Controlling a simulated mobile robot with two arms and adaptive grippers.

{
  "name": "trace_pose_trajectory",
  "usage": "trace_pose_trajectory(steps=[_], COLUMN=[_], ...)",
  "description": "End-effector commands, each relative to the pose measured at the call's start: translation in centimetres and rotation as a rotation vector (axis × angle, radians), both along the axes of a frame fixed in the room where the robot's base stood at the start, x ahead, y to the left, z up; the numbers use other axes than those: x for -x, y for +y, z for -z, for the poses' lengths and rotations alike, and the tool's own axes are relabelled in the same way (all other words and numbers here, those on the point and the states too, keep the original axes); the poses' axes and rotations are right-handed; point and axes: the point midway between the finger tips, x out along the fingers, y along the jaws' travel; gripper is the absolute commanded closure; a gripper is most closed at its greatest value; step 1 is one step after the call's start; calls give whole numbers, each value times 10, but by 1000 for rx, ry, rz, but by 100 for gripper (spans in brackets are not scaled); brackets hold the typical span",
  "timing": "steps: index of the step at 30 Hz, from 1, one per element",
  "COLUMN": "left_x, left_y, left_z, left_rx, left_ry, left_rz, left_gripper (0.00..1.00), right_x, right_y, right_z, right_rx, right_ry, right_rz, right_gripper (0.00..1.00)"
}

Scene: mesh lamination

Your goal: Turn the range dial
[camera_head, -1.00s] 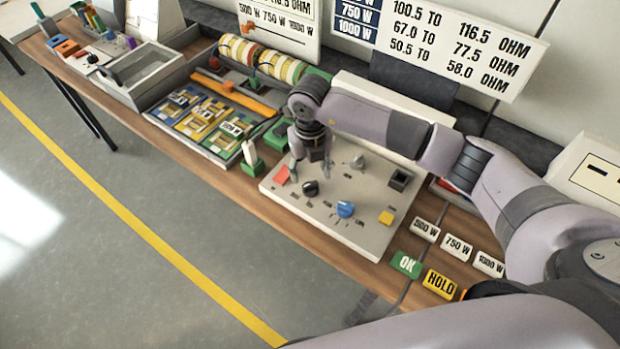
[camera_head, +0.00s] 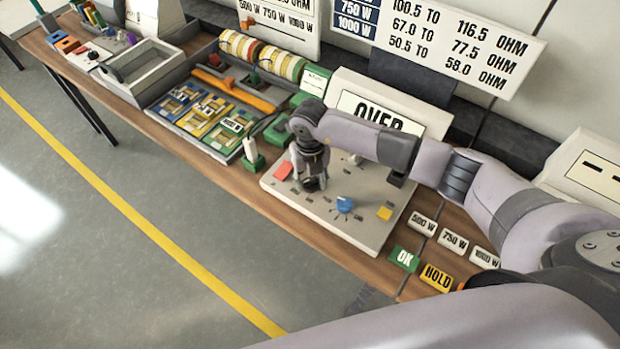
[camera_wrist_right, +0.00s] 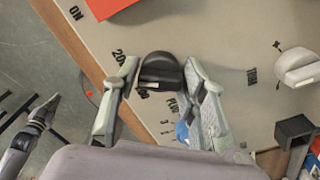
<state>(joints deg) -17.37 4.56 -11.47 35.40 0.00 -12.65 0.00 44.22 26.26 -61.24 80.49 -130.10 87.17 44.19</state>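The tester panel (camera_head: 290,203) carries a black dial, a blue dial (camera_head: 344,204) and a grey knob (camera_head: 355,160). My right gripper (camera_head: 312,180) is over the black dial, partly hiding it in the head view. In the right wrist view, the black dial (camera_wrist_right: 160,72) sits between the two fingertips of my right gripper (camera_wrist_right: 162,66). The fingers stand close on either side, with narrow gaps. Range markings are printed beside the dial. A part like my left gripper (camera_wrist_right: 40,115) shows at the left of the wrist view; its opening is unclear.
A display reading OVER (camera_head: 378,115) stands behind the panel, partly hidden by my right arm. A red pad (camera_head: 283,171) and a yellow pad (camera_head: 384,213) are on the panel. OK (camera_head: 404,258) and HOLD (camera_head: 438,277) plates lie right of it. A green-based part (camera_head: 252,157) stands left.

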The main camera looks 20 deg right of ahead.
Motion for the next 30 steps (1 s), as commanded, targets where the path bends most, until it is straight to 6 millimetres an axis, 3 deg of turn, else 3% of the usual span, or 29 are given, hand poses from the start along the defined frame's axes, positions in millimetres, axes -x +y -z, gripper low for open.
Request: trace_pose_trajectory(steps=[13, 23, 30], left_x=[-5, -5, -5], left_y=[0, 0, 0], left_z=[0, 9, 31], left_rx=[1, 1, 1], left_ry=[-7, -8, -8], left_rz=[0, 0, 0], left_gripper=[100, 100, 100], right_x=[0, -1, -1], right_y=[0, -1, -1], right_z=[0, 1, 4], right_rx=[0, 1, 2], right_ry=[0, -2, -4], right_rz=[0, -54, -210], right_gripper=[92, 92, 92])
